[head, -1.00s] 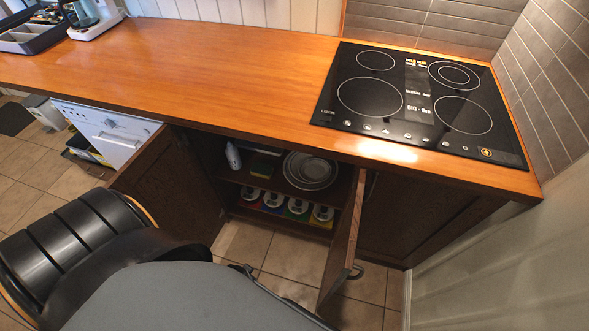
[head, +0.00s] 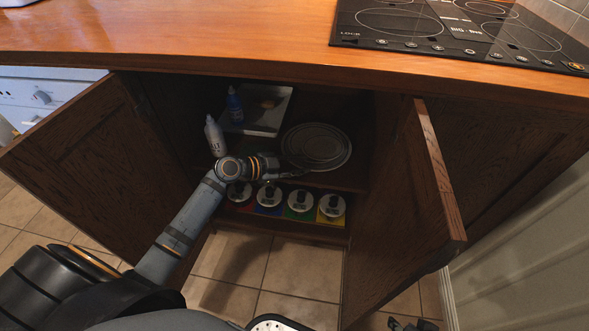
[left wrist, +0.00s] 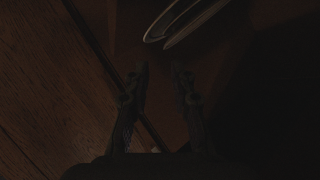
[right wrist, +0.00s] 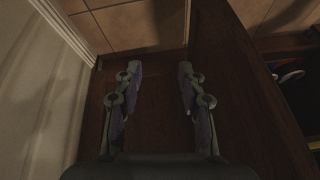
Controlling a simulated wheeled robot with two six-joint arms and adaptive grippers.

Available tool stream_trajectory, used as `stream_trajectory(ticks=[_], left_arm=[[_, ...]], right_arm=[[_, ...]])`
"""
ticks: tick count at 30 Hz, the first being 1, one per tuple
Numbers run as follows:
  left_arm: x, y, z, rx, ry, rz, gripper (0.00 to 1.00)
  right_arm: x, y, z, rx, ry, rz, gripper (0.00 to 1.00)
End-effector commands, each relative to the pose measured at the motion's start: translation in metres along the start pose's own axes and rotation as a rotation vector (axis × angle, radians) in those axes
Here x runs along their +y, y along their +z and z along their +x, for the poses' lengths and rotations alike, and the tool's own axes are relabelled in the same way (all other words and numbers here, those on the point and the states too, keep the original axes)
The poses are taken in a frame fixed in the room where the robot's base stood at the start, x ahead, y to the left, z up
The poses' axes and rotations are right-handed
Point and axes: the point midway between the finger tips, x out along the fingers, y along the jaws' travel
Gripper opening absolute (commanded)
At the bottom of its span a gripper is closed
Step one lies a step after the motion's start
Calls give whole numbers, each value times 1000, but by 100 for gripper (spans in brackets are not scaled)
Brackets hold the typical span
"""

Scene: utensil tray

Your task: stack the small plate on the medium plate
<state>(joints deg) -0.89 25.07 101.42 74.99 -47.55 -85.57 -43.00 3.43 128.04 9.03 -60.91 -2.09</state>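Round grey plates (head: 338,160) lie one on another on the upper shelf inside the open cabinet. A smaller round sits within a larger rim; I cannot tell which sizes they are. Two pale plate rims (left wrist: 190,28) also show at the top of the left wrist view. My left gripper (head: 292,173) reaches into the cabinet at the plates' left front edge. Its fingers (left wrist: 161,70) are apart with nothing between them; whether they touch a plate is unclear. My right gripper (head: 412,324) is low outside the right door, and its fingers (right wrist: 157,68) are open and empty.
The left door (head: 75,150) and right door (head: 425,190) stand open. A white bottle (head: 214,137), a blue bottle (head: 235,105) and a tray (head: 262,122) are left of the plates. Several round-topped items on coloured bases (head: 298,201) stand on the lower shelf. The counter (head: 200,35) overhangs above.

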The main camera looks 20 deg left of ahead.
Motion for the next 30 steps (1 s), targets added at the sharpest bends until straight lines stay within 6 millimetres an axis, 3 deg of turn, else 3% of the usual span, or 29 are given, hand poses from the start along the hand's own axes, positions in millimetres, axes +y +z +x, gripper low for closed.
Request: stream_trajectory(ticks=[4,15,25,30], left_arm=[[-12,-5,0,32,-23,38,24],[-13,-5,4,33,-26,37,24],[-13,-7,59,36,-25,33,24],[-14,-8,83,33,-24,35,24]], right_arm=[[-2,1,0,8,-7,4,40],[-2,1,1,11,-8,5,40],[-3,2,10,59,-15,12,40],[0,-38,5,208,-3,3,40]])
